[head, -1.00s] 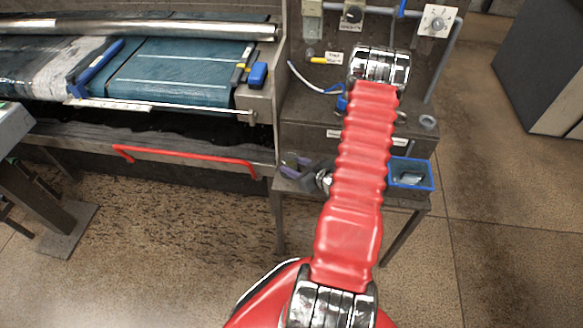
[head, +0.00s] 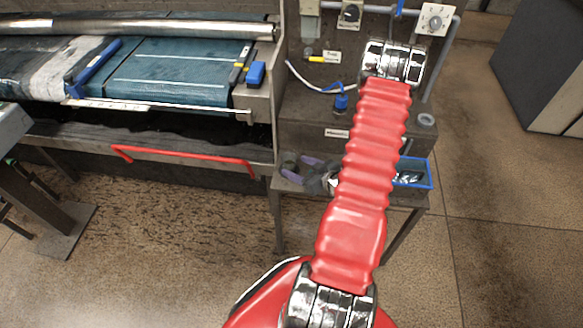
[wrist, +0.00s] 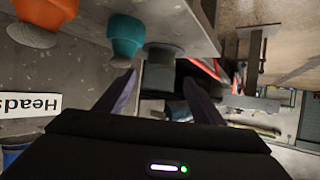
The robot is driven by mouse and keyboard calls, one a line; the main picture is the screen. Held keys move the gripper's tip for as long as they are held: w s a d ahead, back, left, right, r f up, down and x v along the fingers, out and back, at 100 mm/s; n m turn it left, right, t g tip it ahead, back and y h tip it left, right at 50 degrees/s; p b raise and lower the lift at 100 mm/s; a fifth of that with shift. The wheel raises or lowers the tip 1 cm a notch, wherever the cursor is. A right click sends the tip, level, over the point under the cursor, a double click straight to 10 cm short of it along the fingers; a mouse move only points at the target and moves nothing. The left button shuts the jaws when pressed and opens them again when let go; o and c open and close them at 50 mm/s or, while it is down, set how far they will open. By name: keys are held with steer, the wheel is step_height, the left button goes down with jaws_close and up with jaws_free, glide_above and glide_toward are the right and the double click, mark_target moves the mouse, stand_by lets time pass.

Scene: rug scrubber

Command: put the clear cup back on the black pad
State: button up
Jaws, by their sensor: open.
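I cannot pick out the black pad in either view.
The wrist view shows an orange knob (wrist: 45,12), a teal knob (wrist: 125,38) and an upside-down label (wrist: 30,106) close by. A belt machine (head: 170,70) stands left.

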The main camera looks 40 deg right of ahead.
steer(key=v, duration=0.8)
steer(key=shift+s, duration=0.25)
steer(key=shift+r, duration=0.15)
steer(key=shift+w, duration=0.1)
steer(key=w+d+r+n+g+h, duration=0.1)
steer(key=w+r+g+h, duration=0.25)
steer(key=w+r, duration=0.55)
steer(key=a+r+g, duration=0.2)
steer(key=a+r, duration=0.5)
steer(key=r, duration=0.6)
steer(key=s+a+r+y, duration=0.1)
steer(key=s+a+r, duration=0.3)
steer(key=a, duration=0.5)
steer(key=s+a+r+g+y, duration=0.1)
steer(key=s+a+r, duration=0.3)
steer(key=a, duration=0.5)
steer(key=s+a+r+y, duration=0.1)
steer(key=s+a+r, duration=0.3)
steer(key=a, duration=0.5)
steer(key=shift+s+a+m+g+y, duration=0.2)
steer(key=shift+s+m+g+y, duration=0.15)
steer(key=shift+s, duration=0.45)
